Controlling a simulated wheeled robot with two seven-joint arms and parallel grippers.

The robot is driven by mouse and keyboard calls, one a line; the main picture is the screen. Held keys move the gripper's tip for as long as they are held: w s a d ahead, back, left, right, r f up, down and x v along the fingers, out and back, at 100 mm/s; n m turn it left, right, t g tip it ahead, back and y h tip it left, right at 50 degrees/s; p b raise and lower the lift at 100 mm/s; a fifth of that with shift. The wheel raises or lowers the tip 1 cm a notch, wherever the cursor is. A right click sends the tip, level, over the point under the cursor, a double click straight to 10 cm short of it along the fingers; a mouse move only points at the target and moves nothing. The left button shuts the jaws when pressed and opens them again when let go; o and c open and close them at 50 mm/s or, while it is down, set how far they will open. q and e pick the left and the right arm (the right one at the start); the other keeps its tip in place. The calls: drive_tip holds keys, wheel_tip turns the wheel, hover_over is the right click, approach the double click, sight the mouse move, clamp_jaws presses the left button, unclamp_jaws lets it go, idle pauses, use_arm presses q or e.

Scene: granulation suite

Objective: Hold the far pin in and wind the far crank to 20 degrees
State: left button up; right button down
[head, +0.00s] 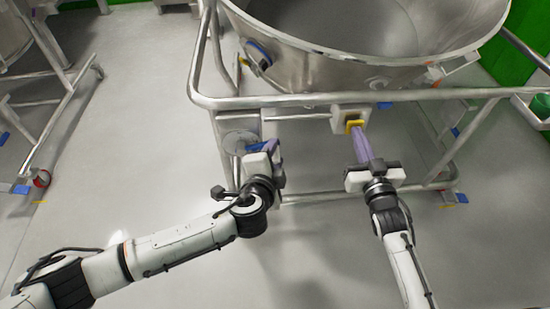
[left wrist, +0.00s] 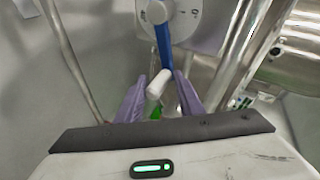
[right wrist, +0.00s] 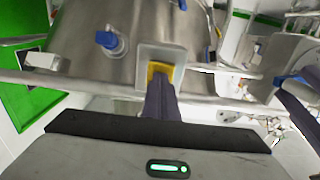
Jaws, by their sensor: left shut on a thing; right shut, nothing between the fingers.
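The crank has a blue arm (head: 257,147) on a pale round dial (head: 240,142) at the left of the vessel's frame. In the left wrist view the dial (left wrist: 180,14) is at the top, and the blue arm (left wrist: 163,45) runs down to a white handle (left wrist: 158,82). My left gripper (head: 271,147) is shut on this handle, between its purple fingers. The yellow pin (head: 354,124) sits in a white block (head: 340,115) on the frame rail. My right gripper (head: 357,132) is shut and empty, its fingertips at the pin. They partly hide the yellow pin (right wrist: 158,68) in the right wrist view.
A large steel vessel (head: 365,65) stands above the rail (head: 290,102) behind both grippers. A lower frame bar (head: 315,197) runs near my wrists. Another wheeled frame (head: 50,125) stands at the left. The floor (head: 150,130) between the frames is clear.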

use_arm(q)
drive_tip(key=shift+w+a+f, duration=0.2)
drive_tip(key=shift+w+a, duration=0.2)
idle(1.4)
use_arm(e)
drive_tip(key=s, duration=0.8)
idle(0.5)
use_arm(q)
drive_tip(key=o, duration=0.8)
drive_tip(key=shift+f, duration=0.1)
drive_tip(key=shift+o, duration=0.2)
drive_tip(key=shift+d, duration=0.15)
use_arm(e)
drive_tip(key=shift+f, duration=0.1)
use_arm(q)
drive_tip(key=shift+s, duration=0.1)
